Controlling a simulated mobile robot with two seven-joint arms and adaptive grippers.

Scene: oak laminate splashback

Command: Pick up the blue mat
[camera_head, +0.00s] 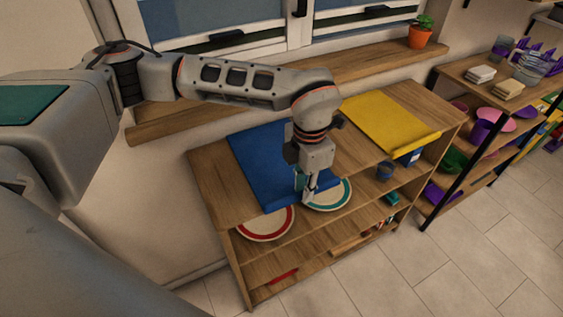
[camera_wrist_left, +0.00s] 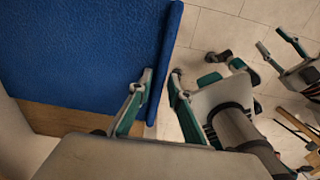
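The blue mat (camera_head: 262,160) lies on the left part of the wooden shelf unit's top. Its front edge hangs over the unit's front. In the left wrist view the mat (camera_wrist_left: 80,50) fills the upper left, with its edge folding down. My left gripper (camera_head: 305,190) points down at the mat's front edge. In the left wrist view its fingers (camera_wrist_left: 160,88) stand apart, one on each side of the overhanging edge; firm contact cannot be seen. My right gripper (camera_wrist_left: 272,41) shows at the right of the left wrist view, its fingers apart and empty.
A yellow mat (camera_head: 389,122) lies on the right of the same shelf unit (camera_head: 215,185). Below are a red-rimmed plate (camera_head: 266,224) and a teal-rimmed plate (camera_head: 330,196). A window sill with a potted plant (camera_head: 421,32) runs behind. Tiled floor is clear in front.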

